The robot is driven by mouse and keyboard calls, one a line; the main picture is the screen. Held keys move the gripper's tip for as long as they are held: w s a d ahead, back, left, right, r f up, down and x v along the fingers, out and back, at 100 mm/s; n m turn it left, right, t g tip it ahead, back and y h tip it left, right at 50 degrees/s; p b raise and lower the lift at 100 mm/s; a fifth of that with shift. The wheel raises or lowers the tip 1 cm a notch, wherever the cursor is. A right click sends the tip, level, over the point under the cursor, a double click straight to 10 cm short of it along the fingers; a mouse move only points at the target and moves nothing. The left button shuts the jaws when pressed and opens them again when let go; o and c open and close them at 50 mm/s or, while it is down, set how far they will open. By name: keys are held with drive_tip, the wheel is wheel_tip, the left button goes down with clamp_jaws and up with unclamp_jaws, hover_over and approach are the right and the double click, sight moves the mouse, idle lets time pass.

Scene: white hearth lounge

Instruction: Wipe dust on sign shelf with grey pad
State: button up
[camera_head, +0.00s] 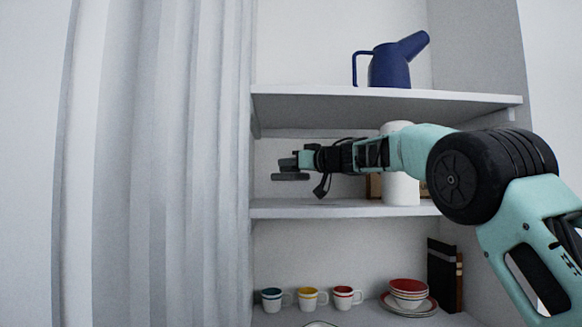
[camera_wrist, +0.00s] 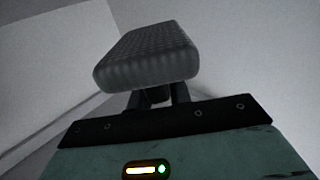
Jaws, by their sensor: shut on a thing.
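My gripper (camera_head: 303,160) reaches in from the right over the middle shelf, near its left end. It is shut on the grey pad (camera_head: 290,177), which is a small dark flat bar in the head view, held above the shelf board and apart from it. In the wrist view the pad (camera_wrist: 147,53) is a thick textured block beyond the gripper's fingers (camera_wrist: 158,97). The middle shelf (camera_head: 320,208) is pale, and no dust can be made out on it. A wooden-framed thing (camera_head: 375,186), perhaps the sign, is mostly hidden behind a white cylinder and my arm.
The white cylinder (camera_head: 400,190) stands on the middle shelf behind my arm. The upper shelf (camera_head: 380,98) holds a blue jug (camera_head: 389,68). Below are several cups (camera_head: 308,299), stacked bowls (camera_head: 408,291) and dark books (camera_head: 440,275). A pale curtain (camera_head: 170,160) hangs at left.

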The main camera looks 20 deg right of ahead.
drive_tip(key=shift+r, duration=2.65)
drive_tip(key=shift+r, duration=1.5)
